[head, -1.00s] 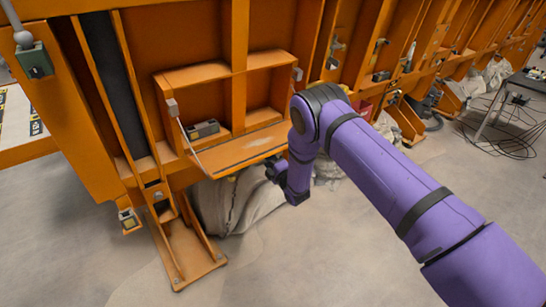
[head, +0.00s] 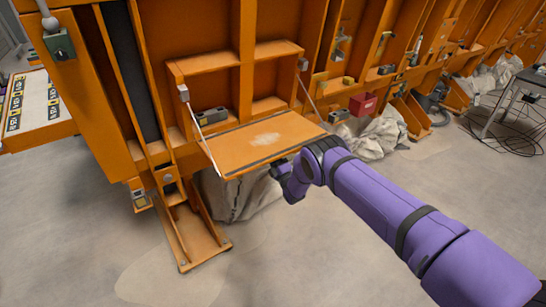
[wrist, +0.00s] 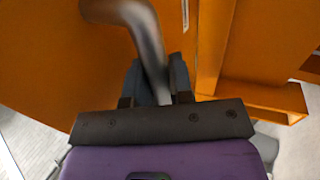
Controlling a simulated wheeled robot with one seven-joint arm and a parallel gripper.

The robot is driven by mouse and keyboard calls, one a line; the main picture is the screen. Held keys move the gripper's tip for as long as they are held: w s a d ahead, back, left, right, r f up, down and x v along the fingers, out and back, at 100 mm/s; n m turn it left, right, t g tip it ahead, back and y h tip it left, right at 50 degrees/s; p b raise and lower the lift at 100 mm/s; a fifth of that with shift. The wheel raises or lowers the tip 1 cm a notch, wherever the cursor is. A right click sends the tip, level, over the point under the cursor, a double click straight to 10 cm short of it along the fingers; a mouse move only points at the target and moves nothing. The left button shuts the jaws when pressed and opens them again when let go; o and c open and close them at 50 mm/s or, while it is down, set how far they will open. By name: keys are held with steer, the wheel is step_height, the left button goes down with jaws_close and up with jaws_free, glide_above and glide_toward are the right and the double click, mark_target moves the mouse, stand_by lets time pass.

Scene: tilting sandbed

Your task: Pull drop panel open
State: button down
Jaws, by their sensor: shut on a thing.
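The orange drop panel (head: 240,150) juts out of its opening in the orange frame, nearly flat, with a pale worn patch on top. Thin stays run to it from the frame on both sides. My gripper (head: 279,168) is at the panel's outer edge, and its grip is partly hidden in the head view. In the wrist view a dark curved handle (wrist: 143,22) runs between my dark fingers (wrist: 157,83), with the orange panel surface (wrist: 45,45) behind. My gripper is shut on the handle.
A grey box (head: 211,116) sits inside the opening behind the panel. A grey sack (head: 240,197) lies below. An orange foot bracket (head: 192,240) stands at the left. A red box (head: 362,103) and more sacks (head: 383,133) are to the right. The floor in front is clear.

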steer(key=shift+r, duration=0.1)
steer(key=c, duration=1)
jaws_free()
steer(key=v, duration=1)
steer(key=shift+s+d+f, duration=0.15)
steer(key=shift+s+f, duration=0.1)
steer(key=shift+f, duration=0.1)
